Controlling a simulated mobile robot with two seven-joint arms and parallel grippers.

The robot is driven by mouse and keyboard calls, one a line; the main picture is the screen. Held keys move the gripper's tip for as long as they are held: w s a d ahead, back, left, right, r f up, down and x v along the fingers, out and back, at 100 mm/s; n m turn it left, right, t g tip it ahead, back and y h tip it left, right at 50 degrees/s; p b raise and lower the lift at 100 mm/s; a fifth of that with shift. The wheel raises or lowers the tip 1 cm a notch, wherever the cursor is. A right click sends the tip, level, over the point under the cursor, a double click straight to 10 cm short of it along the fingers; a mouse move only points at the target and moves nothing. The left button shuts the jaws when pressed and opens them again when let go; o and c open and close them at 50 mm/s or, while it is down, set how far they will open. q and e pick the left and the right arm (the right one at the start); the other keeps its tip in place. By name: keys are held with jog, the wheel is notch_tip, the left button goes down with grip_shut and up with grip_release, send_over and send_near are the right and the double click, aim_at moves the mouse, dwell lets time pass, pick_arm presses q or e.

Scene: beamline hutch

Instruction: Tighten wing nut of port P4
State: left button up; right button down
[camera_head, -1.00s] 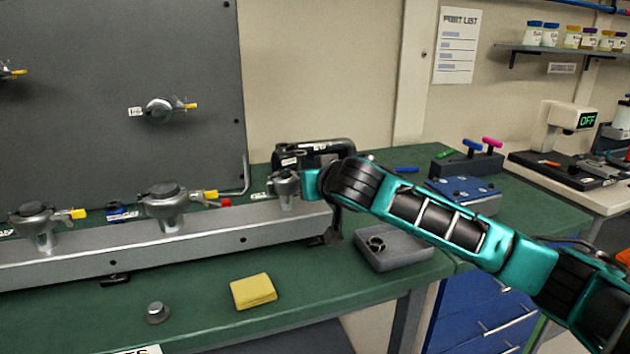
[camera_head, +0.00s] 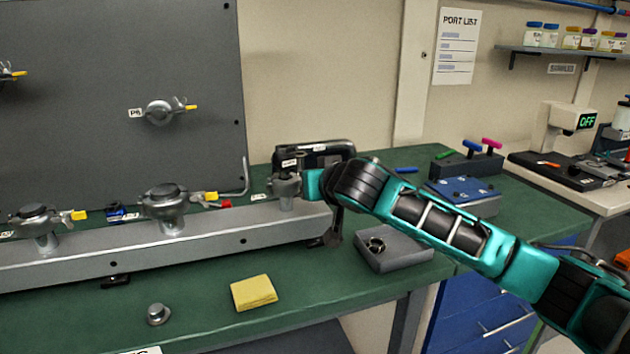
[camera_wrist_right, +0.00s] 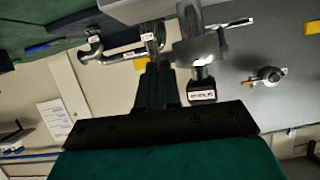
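The port at the rail's right end (camera_head: 286,188) is a silver clamped flange; its label is too small to read. My right arm reaches in from the right, and my right gripper (camera_head: 305,185) is right beside this port. In the right wrist view the dark fingers (camera_wrist_right: 157,88) are close together next to the silver clamp (camera_wrist_right: 200,48). A yellow wing nut end (camera_wrist_right: 140,63) shows at the fingertips, which partly hide it. I cannot tell whether they grip it. My left gripper is out of view.
Two more clamped ports (camera_head: 165,208) with yellow wing nuts stand on the rail (camera_head: 200,240) to the left. A grey tray (camera_head: 395,255) lies below my right arm. A yellow block (camera_head: 253,292) and a small metal knob (camera_head: 158,314) lie on the green bench. A black case (camera_head: 325,152) stands behind the port.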

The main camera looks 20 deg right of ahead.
pick_arm(q)
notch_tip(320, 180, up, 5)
jog(key=p, duration=0.6)
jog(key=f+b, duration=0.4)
jog(key=b, duration=0.1)
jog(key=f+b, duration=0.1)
jog(key=b, duration=0.1)
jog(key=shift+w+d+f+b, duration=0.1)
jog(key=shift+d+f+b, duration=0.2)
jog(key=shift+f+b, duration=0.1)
pick_arm(e)
jog(key=f+m+t+y, duration=0.1)
jog(key=m+y, duration=0.1)
jog(key=m, duration=0.4)
jog(key=d+f+m+t+y, duration=0.1)
jog(key=m+t+y, duration=0.1)
jog(key=m, duration=0.5)
jog(key=f+m+t+y, duration=0.1)
jog(key=m+t+y, duration=0.1)
jog(key=m, duration=0.5)
jog(key=shift+d+f+y, duration=0.25)
jog(key=shift+d+y, duration=0.05)
